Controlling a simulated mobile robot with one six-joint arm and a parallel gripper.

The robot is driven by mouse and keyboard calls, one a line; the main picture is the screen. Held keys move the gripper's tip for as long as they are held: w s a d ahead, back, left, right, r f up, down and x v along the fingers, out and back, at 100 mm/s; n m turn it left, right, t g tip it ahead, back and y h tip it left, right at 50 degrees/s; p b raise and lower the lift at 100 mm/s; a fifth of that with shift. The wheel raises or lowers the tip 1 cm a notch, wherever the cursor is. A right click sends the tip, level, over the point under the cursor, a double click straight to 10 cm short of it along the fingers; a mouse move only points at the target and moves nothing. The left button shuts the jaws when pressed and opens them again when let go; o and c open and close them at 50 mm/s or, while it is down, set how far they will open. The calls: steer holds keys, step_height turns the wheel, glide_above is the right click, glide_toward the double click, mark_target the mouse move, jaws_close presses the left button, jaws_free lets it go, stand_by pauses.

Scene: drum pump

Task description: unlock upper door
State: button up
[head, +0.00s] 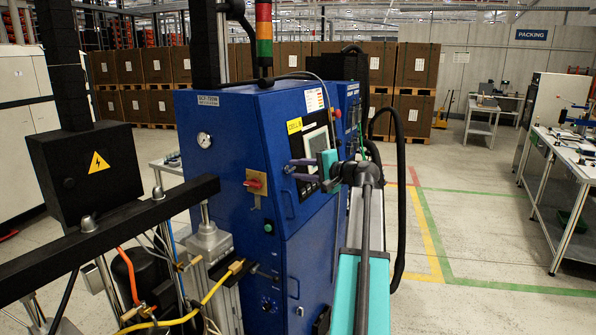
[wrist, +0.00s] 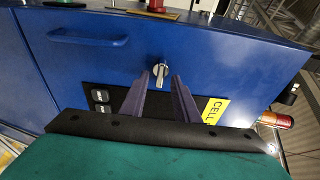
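The blue cabinet's upper panel (wrist: 225,65) fills much of the wrist view. A small silver key or lock knob (wrist: 160,70) sticks out of it. My gripper (wrist: 160,80) has its two purple fingers apart, and the knob shows in the gap at their tips. I cannot tell whether the knob is between the fingers or just beyond them; no contact is visible. In the head view my gripper (head: 289,170) reaches left in front of the blue cabinet (head: 255,125), and the knob cannot be made out there.
A blue handle (wrist: 88,38) is on the panel to the left. A yellow CELL label (wrist: 215,110) and black buttons (wrist: 101,96) are close to the fingers. In the head view a red rotary switch (head: 254,183) is on the cabinet, and a black beam (head: 110,235) crosses at left.

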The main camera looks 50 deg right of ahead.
steer(key=s+r+b, duration=0.2)
steer(key=s, duration=1.1)
steer(key=shift+d+r+b, duration=0.25)
steer(key=shift+d+b, duration=0.05)
steer(key=shift+d, duration=0.1)
steer(key=shift+s+f, duration=0.1)
steer(key=shift+s, duration=0.05)
